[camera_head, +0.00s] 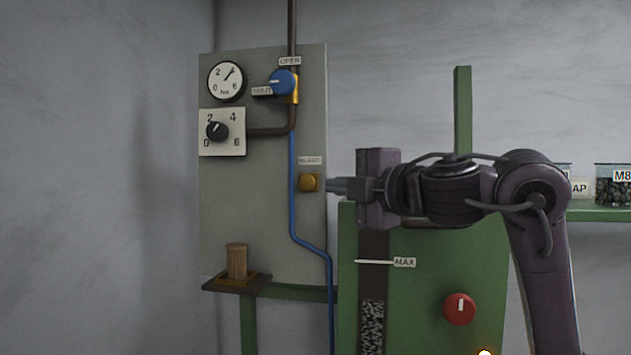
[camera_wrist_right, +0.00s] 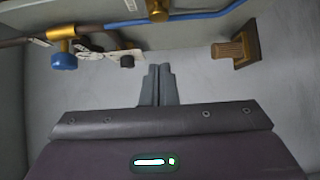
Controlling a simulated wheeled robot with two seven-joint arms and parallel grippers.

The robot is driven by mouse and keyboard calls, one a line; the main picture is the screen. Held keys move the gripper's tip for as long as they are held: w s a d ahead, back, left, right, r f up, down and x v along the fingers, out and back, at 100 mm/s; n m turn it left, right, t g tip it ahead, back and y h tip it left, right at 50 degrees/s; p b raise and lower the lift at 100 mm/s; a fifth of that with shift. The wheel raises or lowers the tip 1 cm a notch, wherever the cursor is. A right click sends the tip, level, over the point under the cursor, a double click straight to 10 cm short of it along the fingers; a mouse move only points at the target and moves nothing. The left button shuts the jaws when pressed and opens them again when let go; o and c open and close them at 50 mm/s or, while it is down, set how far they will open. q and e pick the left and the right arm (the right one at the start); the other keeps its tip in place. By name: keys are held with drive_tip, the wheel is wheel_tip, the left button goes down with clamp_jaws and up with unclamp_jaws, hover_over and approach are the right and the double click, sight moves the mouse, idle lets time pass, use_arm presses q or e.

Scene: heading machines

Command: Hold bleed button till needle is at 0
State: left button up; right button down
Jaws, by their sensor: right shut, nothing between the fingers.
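The brass bleed button (camera_head: 309,182) sits on the grey panel under a small label, and also shows at the top of the right wrist view (camera_wrist_right: 157,10). My right gripper (camera_head: 335,186) is shut and empty, its fingertips just right of the button; I cannot tell whether they touch it. The closed fingers (camera_wrist_right: 160,70) also show in the right wrist view. The round pressure gauge (camera_head: 226,81) is at the panel's upper left, its needle pointing up and right, near the 4, away from 0. My left gripper is not in view.
A blue valve handle (camera_head: 283,82) with OPEN and SHUT labels and a black dial knob (camera_head: 217,131) are higher on the panel. A wooden peg (camera_head: 236,261) stands on a small shelf. A green machine with a red knob (camera_head: 459,308) stands right.

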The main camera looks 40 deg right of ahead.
sight(311, 180)
drive_tip(key=w+p, duration=0.1)
drive_tip(key=w, duration=0.2)
drive_tip(key=w+d+p, duration=0.1)
drive_tip(key=w, duration=0.2)
drive_tip(key=w+d+p, duration=0.1)
drive_tip(key=w, duration=0.2)
drive_tip(key=shift+w+d+f, duration=0.1)
drive_tip(key=shift+w, duration=0.25)
drive_tip(key=shift+w+d, duration=0.15)
drive_tip(key=shift+d, duration=0.2)
drive_tip(key=shift+a, duration=0.1)
drive_tip(key=shift+w+d, duration=0.45)
drive_tip(key=shift+d, duration=0.2)
drive_tip(key=shift+a+r, duration=0.15)
drive_tip(key=shift+r, duration=0.05)
idle(0.4)
